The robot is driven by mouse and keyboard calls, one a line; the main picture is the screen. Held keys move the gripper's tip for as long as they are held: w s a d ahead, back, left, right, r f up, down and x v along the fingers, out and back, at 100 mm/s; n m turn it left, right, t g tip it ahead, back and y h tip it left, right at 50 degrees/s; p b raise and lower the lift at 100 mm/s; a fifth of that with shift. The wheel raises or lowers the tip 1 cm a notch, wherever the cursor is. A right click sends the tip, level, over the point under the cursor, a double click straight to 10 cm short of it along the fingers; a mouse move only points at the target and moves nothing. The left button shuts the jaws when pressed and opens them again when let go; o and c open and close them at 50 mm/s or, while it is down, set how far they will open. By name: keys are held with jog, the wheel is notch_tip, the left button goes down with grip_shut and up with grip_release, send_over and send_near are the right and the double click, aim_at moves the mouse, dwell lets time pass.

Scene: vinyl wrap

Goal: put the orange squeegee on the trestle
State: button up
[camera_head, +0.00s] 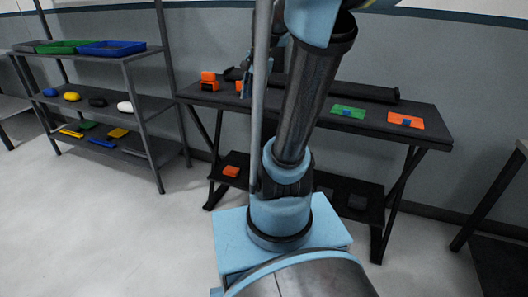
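The trestle (300,103) is a dark table with splayed legs and a low shelf, behind my arm. A flat orange piece with a small blue part (405,120) lies on its right end. A small orange block (231,171) sits on the low shelf at left, and an orange and black item (209,82) stands on the top's left end. I cannot tell which of these, if any, is the orange squeegee. My gripper (247,80) seems to show partly behind a grey bar of mine, near the trestle's left part; its fingers are unclear.
A green piece with a blue part (348,111) and a long black roll (365,91) lie on the trestle. A rack (132,119) at left holds trays (112,48), rounded items and flat coloured pieces. Another table (522,147) stands at right. The floor (110,240) at left is clear.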

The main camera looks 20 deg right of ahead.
jog(key=s+f+n+h, duration=0.1)
jog(key=s+f+n, duration=1)
jog(key=s, duration=0.5)
notch_tip(320, 180, down, 3)
jog(key=shift+s+r+n+h, duration=0.2)
jog(key=shift+s+n+h, duration=0.2)
jog(key=shift+d, duration=0.1)
jog(key=shift+w+f, duration=0.2)
jog(key=shift+w, duration=0.25)
jog(key=shift+c, duration=0.4)
jog(key=shift+s, duration=0.1)
